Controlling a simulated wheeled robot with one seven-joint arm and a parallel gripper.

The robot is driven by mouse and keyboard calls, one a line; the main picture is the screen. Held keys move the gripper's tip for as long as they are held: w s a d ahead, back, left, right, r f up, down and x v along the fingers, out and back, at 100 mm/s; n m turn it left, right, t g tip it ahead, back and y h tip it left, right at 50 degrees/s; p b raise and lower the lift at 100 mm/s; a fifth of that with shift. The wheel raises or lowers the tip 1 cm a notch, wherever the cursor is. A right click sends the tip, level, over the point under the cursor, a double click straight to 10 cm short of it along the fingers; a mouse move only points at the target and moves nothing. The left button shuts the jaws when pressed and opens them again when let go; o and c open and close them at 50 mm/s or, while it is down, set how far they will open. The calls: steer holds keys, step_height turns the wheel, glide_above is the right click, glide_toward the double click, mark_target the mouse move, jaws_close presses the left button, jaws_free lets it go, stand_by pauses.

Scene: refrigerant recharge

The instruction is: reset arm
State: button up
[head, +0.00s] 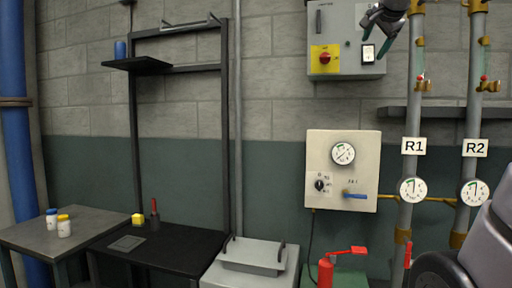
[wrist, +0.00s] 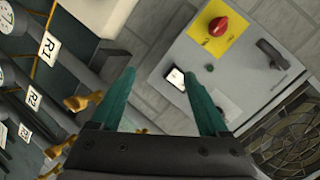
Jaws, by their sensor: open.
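My gripper (head: 377,50) is at the top right in the head view, in front of the grey switch box (head: 342,70). In the wrist view its two green fingers (wrist: 160,95) are spread apart with nothing between them. The switch box, with a red knob on a yellow plate (wrist: 218,27), lies beyond the fingertips. My arm shows at the right edge of the head view.
Pipes R1 (head: 413,100) and R2 (head: 474,100) with gauges and brass fittings stand close to the right. A cream gauge panel (head: 343,185) with a blue lever hangs below. A black bench (head: 180,245) and grey table (head: 85,228) stand left.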

steer(key=s+a+f+n+g+y, duration=0.1)
steer(key=s+a+f+n+g, duration=0.1)
steer(key=s+f, duration=0.4)
steer(key=s+a+f+n+g+y, duration=0.1)
steer(key=s+a+f+n, duration=0.3)
steer(key=f, duration=1)
steer(key=s+a+f+n+g+y, duration=0.2)
steer(key=s+a+f+n+g, duration=0.1)
steer(key=s+f, duration=0.7)
steer(key=shift+a+f+n, duration=0.25)
steer(key=shift+a+n, duration=0.25)
steer(key=shift+a, duration=0.35)
